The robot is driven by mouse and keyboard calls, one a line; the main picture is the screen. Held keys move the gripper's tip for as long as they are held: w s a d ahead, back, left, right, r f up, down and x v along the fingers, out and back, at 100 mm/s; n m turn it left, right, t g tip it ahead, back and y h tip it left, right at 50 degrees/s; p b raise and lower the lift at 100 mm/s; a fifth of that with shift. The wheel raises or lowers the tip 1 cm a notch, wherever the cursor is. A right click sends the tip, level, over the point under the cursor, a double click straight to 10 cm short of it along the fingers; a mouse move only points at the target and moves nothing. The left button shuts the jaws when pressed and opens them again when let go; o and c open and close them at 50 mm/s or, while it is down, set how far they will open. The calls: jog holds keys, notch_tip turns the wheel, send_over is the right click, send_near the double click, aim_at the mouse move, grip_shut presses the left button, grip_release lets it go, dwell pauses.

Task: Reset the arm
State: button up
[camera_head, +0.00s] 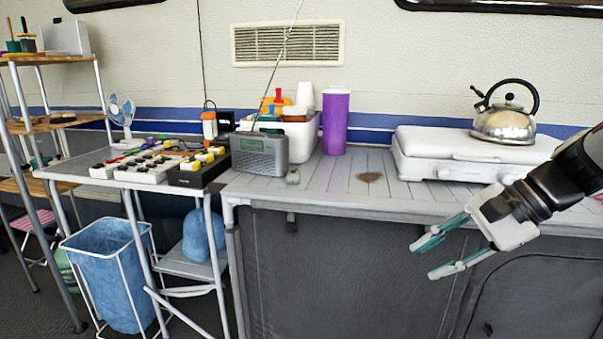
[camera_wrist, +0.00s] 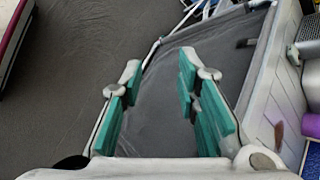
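My gripper (camera_head: 434,254) is at the right of the head view, in front of the counter's front edge. Its two teal-padded fingers are spread apart with nothing between them, and they point left and slightly down. In the wrist view my gripper (camera_wrist: 160,115) also shows open and empty, with the grey floor and the dark counter front behind it. My arm comes in from the right edge of the head view.
The slatted counter (camera_head: 330,190) holds a silver kettle (camera_head: 505,122) on a white stove (camera_head: 450,150), a purple cup (camera_head: 336,122) and a grey radio (camera_head: 260,153). A blue bin (camera_head: 110,270) stands at the left. The space left of my gripper, before the counter, is clear.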

jog(key=s+a+n+g+h, duration=0.2)
jog(key=s+a+n, duration=0.15)
jog(key=s, duration=0.35)
jog(key=s+a+n+g+h, duration=0.1)
jog(key=s+a+n+h, duration=0.2)
jog(key=s, duration=0.4)
jog(key=s+d+f+n+h, duration=0.25)
jog(key=s+n, duration=0.35)
jog(key=s, duration=0.7)
notch_tip(320, 180, up, 31)
jog(key=t+p, duration=0.4)
jog(key=p, duration=2.5)
jog(key=shift+w+d+r, duration=0.2)
jog(key=shift+d, duration=0.1)
